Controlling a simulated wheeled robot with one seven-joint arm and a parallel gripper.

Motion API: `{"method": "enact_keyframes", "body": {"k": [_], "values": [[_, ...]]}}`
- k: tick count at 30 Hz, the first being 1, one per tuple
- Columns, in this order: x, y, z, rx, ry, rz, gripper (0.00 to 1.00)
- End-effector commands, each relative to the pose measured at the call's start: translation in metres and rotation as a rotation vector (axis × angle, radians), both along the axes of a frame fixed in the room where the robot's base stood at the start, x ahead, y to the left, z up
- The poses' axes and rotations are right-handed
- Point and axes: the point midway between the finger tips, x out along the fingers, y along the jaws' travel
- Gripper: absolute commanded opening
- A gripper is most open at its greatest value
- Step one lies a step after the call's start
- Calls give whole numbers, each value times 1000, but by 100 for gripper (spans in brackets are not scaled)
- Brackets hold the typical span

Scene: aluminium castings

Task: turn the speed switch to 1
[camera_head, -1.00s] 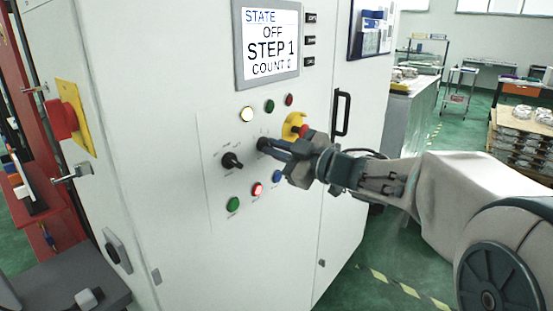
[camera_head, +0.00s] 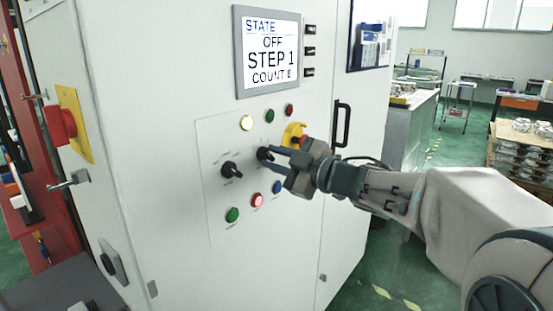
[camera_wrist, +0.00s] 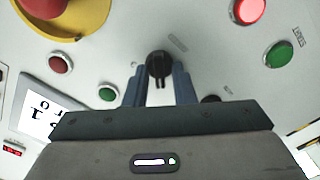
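Two black rotary switches sit on the white control panel; their labels are too small to read, so I cannot tell which is the speed switch. The right switch (camera_head: 264,154) is at my gripper's fingertips. The left switch (camera_head: 231,170) stands clear of it. In the wrist view my gripper (camera_wrist: 159,86) has its two blue fingers apart, one on either side of the right switch (camera_wrist: 158,65), with gaps showing beside it. The other switch (camera_wrist: 210,99) is partly hidden behind the gripper. In the head view my gripper (camera_head: 273,157) also shows spread fingers.
Lamps and buttons surround the switches, including a lit red one (camera_head: 257,200) and a green one (camera_head: 232,214). A yellow-backed red emergency stop (camera_head: 293,134) is just behind my gripper. The screen (camera_head: 270,50) reads OFF, STEP 1. A door handle (camera_head: 341,122) is right.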

Motion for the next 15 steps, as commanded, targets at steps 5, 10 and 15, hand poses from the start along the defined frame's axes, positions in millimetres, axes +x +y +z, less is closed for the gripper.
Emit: {"method": "enact_keyframes", "body": {"k": [5,10,15], "values": [[0,0,0,1,1,0,32],[-1,-2,0,1,0,-1,32],[-12,-17,0,1,-2,-3,32]]}}
